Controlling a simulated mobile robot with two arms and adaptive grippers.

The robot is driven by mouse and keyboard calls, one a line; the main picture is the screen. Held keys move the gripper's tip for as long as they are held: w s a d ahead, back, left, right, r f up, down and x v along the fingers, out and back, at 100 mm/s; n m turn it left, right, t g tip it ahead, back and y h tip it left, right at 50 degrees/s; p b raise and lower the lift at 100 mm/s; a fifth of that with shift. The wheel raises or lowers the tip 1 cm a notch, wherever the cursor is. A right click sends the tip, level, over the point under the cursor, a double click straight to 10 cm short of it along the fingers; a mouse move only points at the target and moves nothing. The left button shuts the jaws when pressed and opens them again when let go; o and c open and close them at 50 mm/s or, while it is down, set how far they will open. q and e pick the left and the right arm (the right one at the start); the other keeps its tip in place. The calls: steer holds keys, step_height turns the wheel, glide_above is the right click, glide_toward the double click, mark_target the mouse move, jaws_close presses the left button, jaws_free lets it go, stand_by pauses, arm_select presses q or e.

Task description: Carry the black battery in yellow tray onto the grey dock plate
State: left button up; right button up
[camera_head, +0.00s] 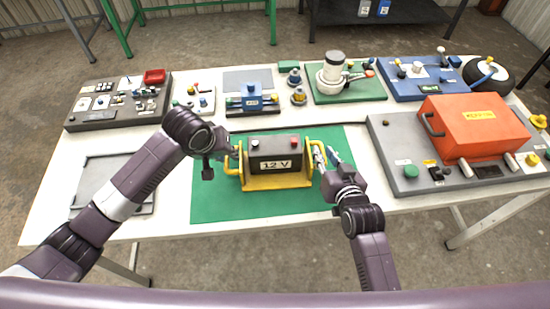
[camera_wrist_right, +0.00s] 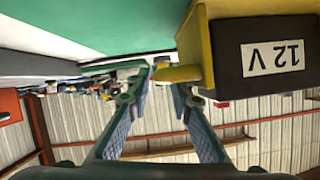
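The black battery (camera_head: 275,152), labelled 12 V, sits upright in its yellow tray (camera_head: 275,181) on a green mat. The tray has a yellow handle at each end. The right wrist view shows the battery (camera_wrist_right: 272,53) and one yellow handle (camera_wrist_right: 178,74). My right gripper (camera_head: 327,152) is at the right handle; its fingers are spread, with the handle near and partly between the tips (camera_wrist_right: 163,82). My left gripper (camera_head: 226,154) is at the left handle; its fingers are mostly hidden. A grey plate (camera_head: 90,192), seemingly the dock plate, lies empty at left, partly behind my left arm.
The green mat (camera_head: 215,205) has bare room in front of the tray. A blue fixture (camera_head: 252,103) stands behind it. An orange box (camera_head: 474,125) on a grey panel stands at right. A control panel (camera_head: 118,115) stands behind the grey plate.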

arm_select(q)
jaws_close()
arm_select(e)
jaws_close()
arm_select(q)
steer(key=shift+w+r, duration=0.15)
arm_select(e)
steer(key=shift+w+r, duration=0.15)
steer(key=shift+r, duration=0.05)
